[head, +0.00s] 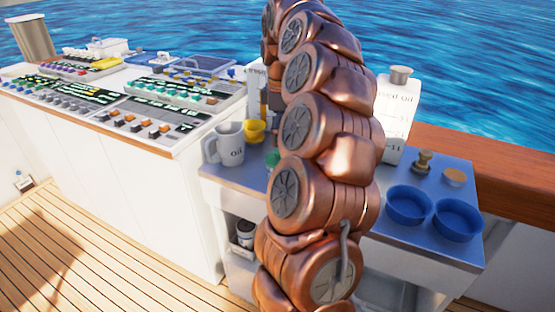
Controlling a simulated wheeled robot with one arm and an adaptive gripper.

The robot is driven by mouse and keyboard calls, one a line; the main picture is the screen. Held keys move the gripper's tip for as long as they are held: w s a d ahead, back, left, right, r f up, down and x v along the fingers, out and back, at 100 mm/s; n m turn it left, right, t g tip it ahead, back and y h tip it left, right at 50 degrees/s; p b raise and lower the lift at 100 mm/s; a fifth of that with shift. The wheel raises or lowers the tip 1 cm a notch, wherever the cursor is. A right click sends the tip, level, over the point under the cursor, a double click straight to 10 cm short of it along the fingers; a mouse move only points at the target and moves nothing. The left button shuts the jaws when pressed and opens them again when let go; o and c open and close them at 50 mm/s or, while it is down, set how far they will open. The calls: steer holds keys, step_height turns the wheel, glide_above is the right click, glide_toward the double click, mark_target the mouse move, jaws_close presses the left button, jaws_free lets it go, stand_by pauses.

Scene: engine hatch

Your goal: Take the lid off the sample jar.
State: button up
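I cannot pick out the sample jar with certainty. A white container (394,128) with a grey cap (399,76) stands on the worktop right of my arm; its partly hidden label ends in "ed Oil". A small round tan-topped item (455,177) and a brass knobbed item (423,163) sit near the worktop's back right. A green item (272,160) is mostly hidden behind my arm. My copper-coloured arm crosses the middle of the view and covers much of the worktop. My gripper is not visible.
A control console (150,105) stands left. A wooden rail (510,180) runs behind. A small jar (245,233) sits on a shelf below.

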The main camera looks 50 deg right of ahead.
mark_target(277, 156)
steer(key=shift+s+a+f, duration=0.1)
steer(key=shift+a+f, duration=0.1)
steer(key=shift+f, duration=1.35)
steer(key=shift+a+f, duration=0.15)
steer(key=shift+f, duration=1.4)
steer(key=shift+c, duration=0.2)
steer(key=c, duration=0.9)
